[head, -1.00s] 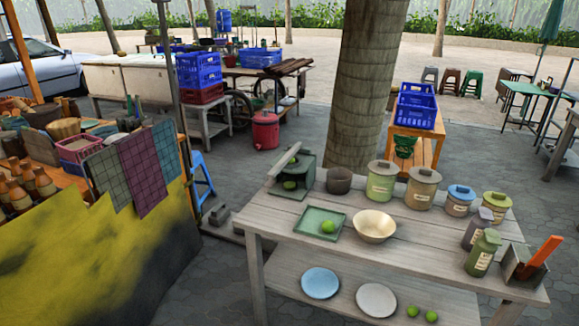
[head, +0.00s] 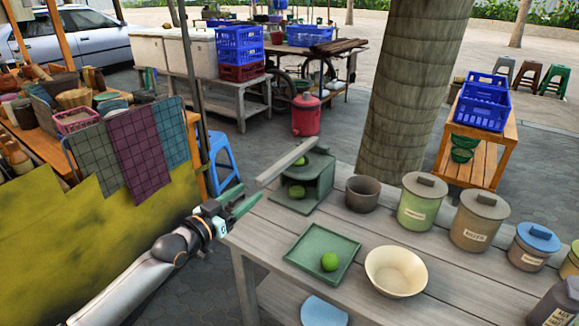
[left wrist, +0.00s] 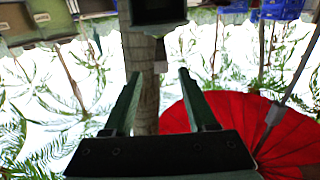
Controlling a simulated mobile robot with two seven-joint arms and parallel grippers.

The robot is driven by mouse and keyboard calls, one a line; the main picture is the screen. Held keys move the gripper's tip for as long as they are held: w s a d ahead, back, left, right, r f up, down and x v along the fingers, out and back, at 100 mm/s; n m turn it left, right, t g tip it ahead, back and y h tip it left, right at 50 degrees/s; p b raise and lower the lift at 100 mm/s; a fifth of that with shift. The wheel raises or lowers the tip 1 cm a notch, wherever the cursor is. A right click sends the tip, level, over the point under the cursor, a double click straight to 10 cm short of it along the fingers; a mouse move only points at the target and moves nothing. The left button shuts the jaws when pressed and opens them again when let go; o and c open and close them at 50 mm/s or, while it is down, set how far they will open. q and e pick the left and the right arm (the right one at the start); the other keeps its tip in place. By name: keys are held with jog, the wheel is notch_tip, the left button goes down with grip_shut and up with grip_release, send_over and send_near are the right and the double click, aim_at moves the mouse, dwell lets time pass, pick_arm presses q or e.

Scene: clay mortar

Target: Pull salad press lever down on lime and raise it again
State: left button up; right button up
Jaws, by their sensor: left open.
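The green salad press (head: 318,188) stands at the far left corner of the table. Its grey lever (head: 284,163) sticks out from the top toward the front left. My left gripper (head: 249,198) is left of the press, near the table's left edge, apart from the lever. It is open and empty; its spread fingers also show in the left wrist view (left wrist: 159,75). My right gripper is not in view.
A green tray (head: 300,244) with a lime (head: 330,262) lies in front of the press, beside a cream bowl (head: 397,271). A dark cup (head: 362,194) and lidded jars (head: 421,202) stand to the right. A tree trunk (head: 412,90) rises behind.

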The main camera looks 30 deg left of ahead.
aim_at(275, 167)
pick_arm(q)
jog(key=shift+w+r, duration=0.3)
jog(key=shift+w, duration=0.5)
jog(key=w, duration=0.3)
jog(key=w+b, duration=0.1)
jog(key=w, duration=0.7)
jog(key=shift+d+f+b, duration=0.1)
jog(key=shift+d+b, duration=0.25)
jog(key=shift+d, duration=0.05)
grip_shut()
dwell(0.5)
